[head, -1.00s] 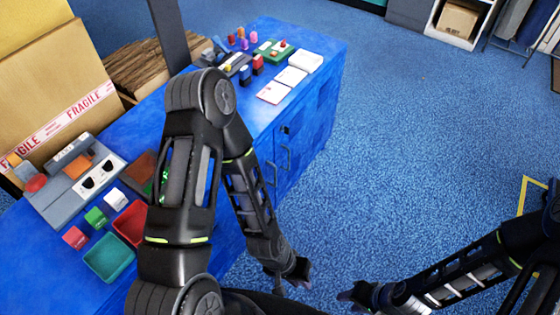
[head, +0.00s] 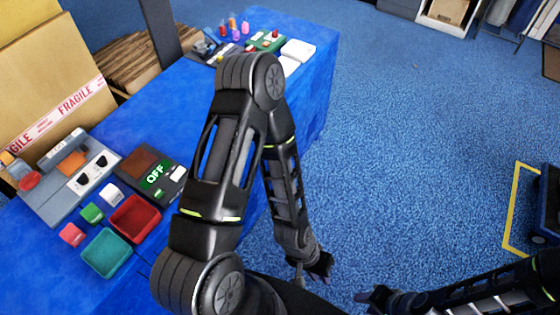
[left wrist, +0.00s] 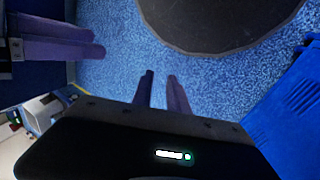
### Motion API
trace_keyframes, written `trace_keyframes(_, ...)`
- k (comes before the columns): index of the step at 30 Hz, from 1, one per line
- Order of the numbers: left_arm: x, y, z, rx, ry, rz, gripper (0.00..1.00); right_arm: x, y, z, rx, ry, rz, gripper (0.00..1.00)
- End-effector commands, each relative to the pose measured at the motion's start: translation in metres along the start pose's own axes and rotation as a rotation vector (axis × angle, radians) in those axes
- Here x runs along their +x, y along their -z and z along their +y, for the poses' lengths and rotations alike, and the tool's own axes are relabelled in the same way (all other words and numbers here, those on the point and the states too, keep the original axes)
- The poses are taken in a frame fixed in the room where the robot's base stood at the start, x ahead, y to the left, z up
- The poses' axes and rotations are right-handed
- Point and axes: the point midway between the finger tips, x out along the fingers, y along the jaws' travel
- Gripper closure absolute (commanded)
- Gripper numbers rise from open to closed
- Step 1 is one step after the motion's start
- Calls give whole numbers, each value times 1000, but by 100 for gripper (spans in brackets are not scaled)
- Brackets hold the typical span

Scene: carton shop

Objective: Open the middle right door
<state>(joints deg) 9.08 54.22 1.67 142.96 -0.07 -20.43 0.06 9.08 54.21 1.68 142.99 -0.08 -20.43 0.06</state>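The blue cabinet (head: 318,92) runs from the lower left to the upper middle in the head view. My left arm covers much of its front, and no door handle can be made out now, so the middle right door is hidden. My left gripper (head: 314,276) hangs over the floor to the right of the cabinet front. In the left wrist view its two fingers (left wrist: 162,78) stand a little apart with only floor between them. My right gripper (head: 368,298) is low, right of the left one; its finger gap is not clear.
On the cabinet top are a red tray (head: 135,218), a green tray (head: 108,252), small blocks and a grey device (head: 70,180). Cartons (head: 40,90) lean behind. The blue floor (head: 420,150) to the right is clear up to a dark cart (head: 546,210).

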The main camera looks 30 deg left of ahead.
Motion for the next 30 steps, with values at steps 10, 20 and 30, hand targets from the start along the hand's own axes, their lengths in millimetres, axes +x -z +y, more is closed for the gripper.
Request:
trace_keyframes(10,22,32,-8,-40,-18,17,80,28,0,11,0,0,1,64)
trace_keyframes(20,49,194,-98,-267,97,119,80,144,2,58,4,-3,6,64)
trace_keyframes(30,-66,311,-252,-682,453,451,80,233,3,94,8,-6,11,64)
